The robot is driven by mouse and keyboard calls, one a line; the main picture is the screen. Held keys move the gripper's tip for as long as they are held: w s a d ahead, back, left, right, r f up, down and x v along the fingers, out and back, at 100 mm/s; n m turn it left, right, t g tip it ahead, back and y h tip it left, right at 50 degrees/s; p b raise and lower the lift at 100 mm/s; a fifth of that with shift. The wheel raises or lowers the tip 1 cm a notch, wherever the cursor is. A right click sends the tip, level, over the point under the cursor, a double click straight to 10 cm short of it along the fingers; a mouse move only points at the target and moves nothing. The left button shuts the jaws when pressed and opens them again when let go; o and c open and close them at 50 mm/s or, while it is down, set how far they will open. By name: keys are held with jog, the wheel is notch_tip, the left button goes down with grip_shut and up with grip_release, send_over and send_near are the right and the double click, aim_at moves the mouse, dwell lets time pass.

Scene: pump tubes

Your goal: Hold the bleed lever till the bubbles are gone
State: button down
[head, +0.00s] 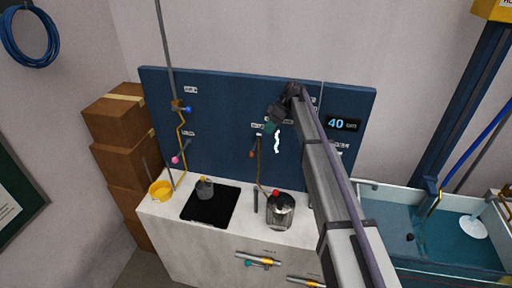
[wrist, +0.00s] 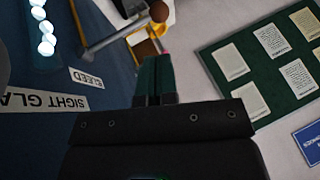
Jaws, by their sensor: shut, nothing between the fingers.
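A dark blue panel (head: 215,125) carries the sight glass, where a column of white bubbles (head: 277,140) shows; the bubbles also show as white blobs in the wrist view (wrist: 45,30). In the wrist view the bleed lever (wrist: 115,37) is a thin bar with a brown knob (wrist: 158,12), near the BLEED label (wrist: 86,79). In the head view a brown knob (head: 252,154) shows left of the bubbles. My gripper (head: 270,126) is in front of the panel, its green fingers (wrist: 155,62) closed and empty, close to the lever knob. I cannot tell whether they touch it.
A white counter (head: 170,215) holds a yellow cup (head: 160,190), a black pad (head: 222,212) with a small flask (head: 205,187), and a red-capped jar (head: 281,210). A display (head: 342,124) reads 40 cm. A water tank (head: 400,230) stands right, cardboard boxes (head: 120,150) left.

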aim_at(253, 152)
jog(key=b+x, duration=0.8)
jog(key=x, duration=0.2)
jog(key=shift+d, duration=0.1)
